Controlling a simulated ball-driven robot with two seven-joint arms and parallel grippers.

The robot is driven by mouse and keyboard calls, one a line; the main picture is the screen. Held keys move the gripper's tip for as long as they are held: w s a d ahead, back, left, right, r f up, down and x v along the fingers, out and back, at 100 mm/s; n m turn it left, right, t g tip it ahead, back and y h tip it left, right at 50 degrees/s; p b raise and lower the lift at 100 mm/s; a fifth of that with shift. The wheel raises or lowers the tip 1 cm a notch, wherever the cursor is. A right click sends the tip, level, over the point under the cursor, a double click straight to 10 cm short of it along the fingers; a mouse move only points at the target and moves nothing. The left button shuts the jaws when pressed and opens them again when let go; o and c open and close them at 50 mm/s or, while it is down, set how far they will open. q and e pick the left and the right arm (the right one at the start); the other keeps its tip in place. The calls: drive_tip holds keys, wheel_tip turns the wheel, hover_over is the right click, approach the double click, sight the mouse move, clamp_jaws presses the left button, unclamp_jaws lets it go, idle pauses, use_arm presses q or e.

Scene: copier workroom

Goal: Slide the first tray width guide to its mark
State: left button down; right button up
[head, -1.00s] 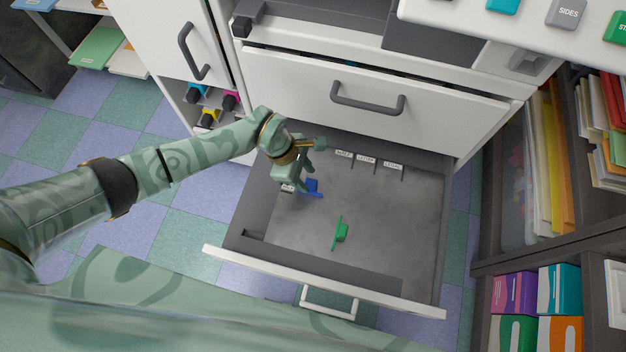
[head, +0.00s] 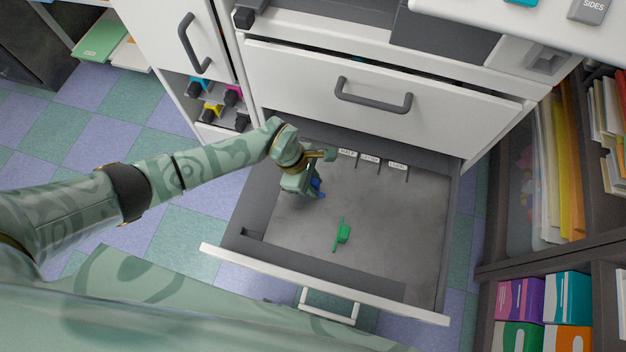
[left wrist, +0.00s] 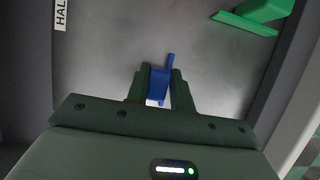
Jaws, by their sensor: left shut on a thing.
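The open paper tray (head: 390,205) is a drawer with a grey floor. The blue guide (head: 319,187) stands near its left side, mostly covered by my left gripper (head: 312,190) in the head view. In the left wrist view, both fingers of my left gripper (left wrist: 158,88) are shut on the blue guide (left wrist: 160,80), one on each side. The green guide (head: 343,234) is apart, nearer the front; it also shows at the top right in the left wrist view (left wrist: 262,10). My right gripper is in neither view.
Small white labels with dark lines, one reading LEGAL (head: 398,165), line the tray's back edge. Another label (left wrist: 61,14) shows at the left wrist view's upper left.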

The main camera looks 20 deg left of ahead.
use_arm(q)
drive_tip(key=shift+s+r, duration=0.15)
drive_tip(key=shift+s, duration=0.05)
drive_tip(key=c, duration=1.3)
unclamp_jaws()
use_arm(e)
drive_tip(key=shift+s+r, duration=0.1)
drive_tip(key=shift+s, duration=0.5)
use_arm(q)
drive_tip(key=p+v, duration=0.8)
drive_tip(key=v, duration=0.8)
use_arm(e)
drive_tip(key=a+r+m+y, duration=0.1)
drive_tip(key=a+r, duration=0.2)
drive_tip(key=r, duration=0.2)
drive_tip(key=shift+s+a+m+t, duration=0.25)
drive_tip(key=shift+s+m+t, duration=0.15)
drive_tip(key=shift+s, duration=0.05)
use_arm(q)
drive_tip(key=shift+s, duration=0.1)
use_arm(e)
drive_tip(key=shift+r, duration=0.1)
